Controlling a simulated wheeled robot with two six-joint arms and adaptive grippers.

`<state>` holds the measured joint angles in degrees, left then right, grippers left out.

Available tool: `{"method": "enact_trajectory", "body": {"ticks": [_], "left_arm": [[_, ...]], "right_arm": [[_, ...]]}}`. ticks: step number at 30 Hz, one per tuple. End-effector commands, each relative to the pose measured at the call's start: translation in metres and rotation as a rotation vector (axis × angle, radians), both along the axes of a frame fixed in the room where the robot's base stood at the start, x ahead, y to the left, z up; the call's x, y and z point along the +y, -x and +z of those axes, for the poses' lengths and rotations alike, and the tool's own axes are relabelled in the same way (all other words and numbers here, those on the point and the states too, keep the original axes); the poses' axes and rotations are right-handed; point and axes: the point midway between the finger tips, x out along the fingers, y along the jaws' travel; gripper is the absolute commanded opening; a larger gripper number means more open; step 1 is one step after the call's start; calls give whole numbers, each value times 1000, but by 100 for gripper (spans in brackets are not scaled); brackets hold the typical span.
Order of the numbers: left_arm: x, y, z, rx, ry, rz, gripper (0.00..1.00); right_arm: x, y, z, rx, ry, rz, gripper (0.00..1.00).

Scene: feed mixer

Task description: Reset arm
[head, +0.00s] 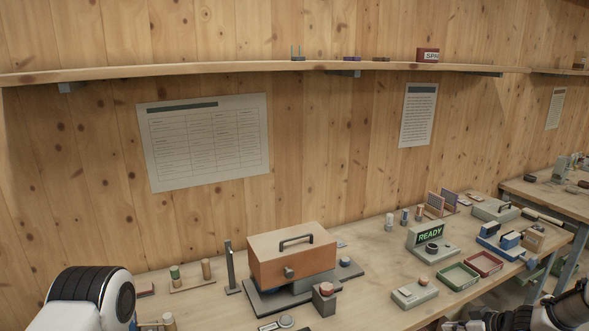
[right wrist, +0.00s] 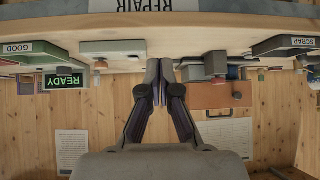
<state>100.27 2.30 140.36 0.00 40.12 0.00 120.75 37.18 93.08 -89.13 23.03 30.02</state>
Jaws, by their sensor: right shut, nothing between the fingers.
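My right gripper (right wrist: 160,66) is shut and empty in the right wrist view, its fingertips close together near the level of the bench edge. My right arm (head: 565,308) enters the head view at the lower right corner, low at the bench's front. My left arm (head: 90,298) shows at the lower left as a white and black link; its gripper is out of view. The orange-brown mixer box (head: 291,257) with a black handle stands on a grey base on the bench. It also shows in the right wrist view (right wrist: 222,95), behind the fingers.
A lit READY sign (head: 430,235) stands on the bench, near a green tray (head: 458,276) and a red tray (head: 485,263). A grey box with a button (head: 414,293) is near the front edge. Wooden posts (head: 206,268) stand left of the mixer. A shelf (head: 250,67) runs above.

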Motion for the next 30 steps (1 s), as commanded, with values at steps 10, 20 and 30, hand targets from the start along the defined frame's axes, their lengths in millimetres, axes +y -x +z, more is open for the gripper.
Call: {"method": "enact_trajectory", "body": {"ticks": [10,20,30], "left_arm": [[0,0,-30,1,0,0,40],[0,1,-73,1,0,0,40],[0,0,-71,0,0,0,40]], "right_arm": [[96,69,-110,255,-65,35,0],[207,294,-239,756,-70,-210,0],[160,379,-219,801,182,-485,0]]}}
